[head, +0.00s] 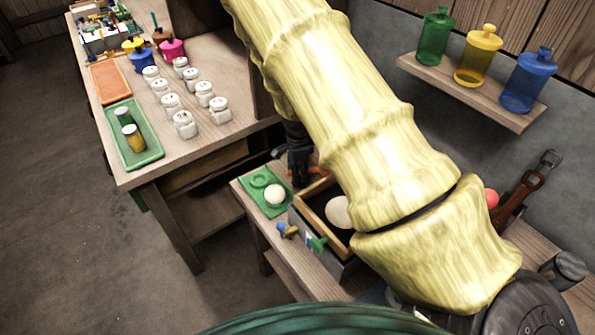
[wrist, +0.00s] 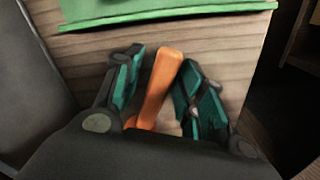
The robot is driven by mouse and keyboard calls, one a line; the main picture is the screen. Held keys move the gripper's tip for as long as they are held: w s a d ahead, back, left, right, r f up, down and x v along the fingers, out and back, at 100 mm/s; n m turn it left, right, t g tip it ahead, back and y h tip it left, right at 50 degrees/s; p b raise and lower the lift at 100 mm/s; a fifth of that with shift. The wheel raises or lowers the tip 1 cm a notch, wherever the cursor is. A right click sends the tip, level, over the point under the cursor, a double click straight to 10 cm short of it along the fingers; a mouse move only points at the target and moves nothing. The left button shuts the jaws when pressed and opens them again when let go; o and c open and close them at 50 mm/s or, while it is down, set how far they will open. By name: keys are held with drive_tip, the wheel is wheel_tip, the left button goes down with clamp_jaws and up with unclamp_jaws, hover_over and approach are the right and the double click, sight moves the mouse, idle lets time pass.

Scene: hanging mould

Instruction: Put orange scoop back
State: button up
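The orange scoop shows in the wrist view as a plain orange handle (wrist: 158,88) between the two teal-padded fingers of my gripper (wrist: 160,78). Wood shows between the handle and both pads near the tips, so the fingers look open around it. The handle's lower end is hidden behind the gripper body, and I cannot see a scoop bowl. In the head view my dark gripper (head: 299,165) is low over the small table, behind the wooden box. A bit of orange (head: 319,172) shows just right of it, mostly hidden by my arm.
A green tray (head: 256,182) with a pale ball (head: 275,194) is left of the gripper; a green edge also tops the wrist view (wrist: 160,14). An open wooden-rimmed box (head: 309,219) holds another pale ball (head: 339,212). A bottle shelf (head: 470,90) is on the right wall.

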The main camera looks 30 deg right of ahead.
wheel_tip(320, 180, up, 12)
drive_tip(key=b, duration=0.1)
idle(0.6)
drive_tip(key=shift+r, duration=0.15)
